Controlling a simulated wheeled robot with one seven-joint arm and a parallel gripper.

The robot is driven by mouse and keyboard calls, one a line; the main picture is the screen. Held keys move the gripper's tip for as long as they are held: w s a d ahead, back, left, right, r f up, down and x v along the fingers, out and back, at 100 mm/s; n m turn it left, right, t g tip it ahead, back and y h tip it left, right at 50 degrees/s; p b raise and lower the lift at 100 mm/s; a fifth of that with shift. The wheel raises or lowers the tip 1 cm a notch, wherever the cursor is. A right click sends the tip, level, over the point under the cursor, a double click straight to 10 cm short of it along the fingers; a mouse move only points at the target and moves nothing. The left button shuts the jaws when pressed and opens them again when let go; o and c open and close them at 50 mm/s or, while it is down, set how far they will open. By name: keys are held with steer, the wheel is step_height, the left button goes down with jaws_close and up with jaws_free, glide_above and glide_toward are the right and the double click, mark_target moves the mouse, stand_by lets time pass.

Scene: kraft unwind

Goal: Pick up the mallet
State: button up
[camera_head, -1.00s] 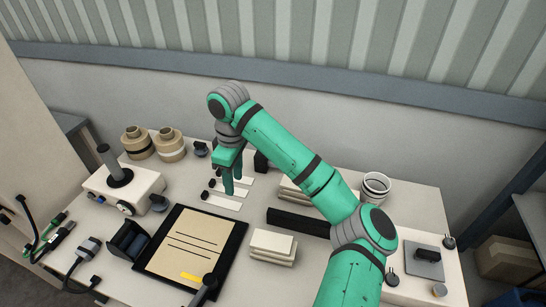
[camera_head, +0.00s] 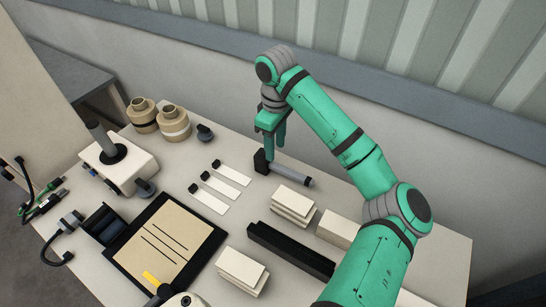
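The mallet lies at the back of the table, with a black block head (camera_head: 261,162) and a grey handle (camera_head: 293,174) pointing right and toward the front, ending in a dark tip. My gripper (camera_head: 272,145) points down at the head end of the mallet. Its two green fingers are apart, so it is open. The fingertips are close to the head and the start of the handle; whether they touch the mallet or hang just above or behind it, I cannot tell.
White strips with black ends (camera_head: 220,185) lie left of the mallet. White stacked blocks (camera_head: 293,205) and a long black bar (camera_head: 290,250) lie in front. Tan rolls (camera_head: 173,124), a white machine (camera_head: 118,165) and a black-framed board (camera_head: 165,240) fill the left.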

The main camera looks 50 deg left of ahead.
mark_target(276, 165)
step_height(276, 165, down, 5)
steer(key=shift+s+d+f, duration=0.1)
steer(key=shift+d, duration=0.05)
steer(key=shift+w+f, duration=0.15)
steer(key=shift+f, duration=1.1)
steer(key=shift+w+f, duration=0.1)
steer(key=shift+f, duration=1.15)
jaws_close()
